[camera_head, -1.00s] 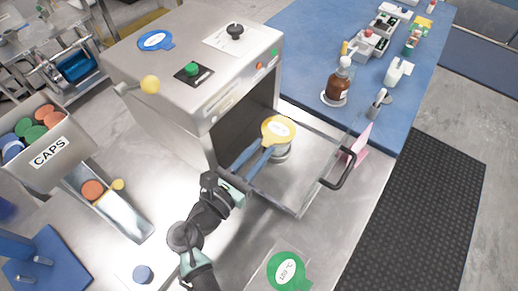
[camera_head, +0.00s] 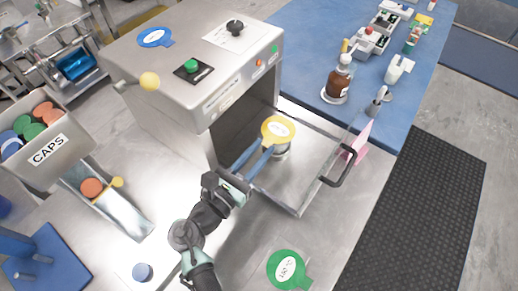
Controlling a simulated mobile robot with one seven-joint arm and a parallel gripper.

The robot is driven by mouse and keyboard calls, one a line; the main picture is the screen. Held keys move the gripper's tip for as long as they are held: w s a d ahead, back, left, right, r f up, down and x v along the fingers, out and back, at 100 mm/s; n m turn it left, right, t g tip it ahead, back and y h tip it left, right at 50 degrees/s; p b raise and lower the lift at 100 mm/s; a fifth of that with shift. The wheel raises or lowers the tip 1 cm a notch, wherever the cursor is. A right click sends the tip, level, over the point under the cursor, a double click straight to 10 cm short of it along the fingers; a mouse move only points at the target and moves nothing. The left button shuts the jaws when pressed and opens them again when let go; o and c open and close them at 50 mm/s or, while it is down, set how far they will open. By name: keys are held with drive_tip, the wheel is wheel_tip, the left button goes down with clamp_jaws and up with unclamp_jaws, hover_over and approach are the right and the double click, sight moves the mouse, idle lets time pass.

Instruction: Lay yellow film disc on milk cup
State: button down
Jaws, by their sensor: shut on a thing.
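The yellow film disc (camera_head: 278,129) has a white label and sits over the top of a cup (camera_head: 284,152) on the machine's open drawer. The disc hides most of the cup, so I cannot tell whether the two touch. My gripper (camera_head: 259,163) reaches in from the lower left with long blue fingers. The fingers are shut on the near-left edge of the yellow disc.
The grinder-like machine (camera_head: 190,75) stands behind, with the drawer's black handle (camera_head: 338,168) at right. A green disc (camera_head: 287,269) lies at the front. A CAPS bin (camera_head: 48,150) and chute (camera_head: 118,210) are at left. A brown bottle (camera_head: 337,85) stands on the blue mat.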

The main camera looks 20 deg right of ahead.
drive_tip(key=shift+f, duration=0.35)
idle(1.1)
drive_tip(key=shift+c, duration=0.3)
unclamp_jaws()
drive_tip(key=shift+a, duration=0.1)
drive_tip(key=p+v, duration=0.2)
drive_tip(key=v, duration=0.5)
idle(0.6)
idle(0.5)
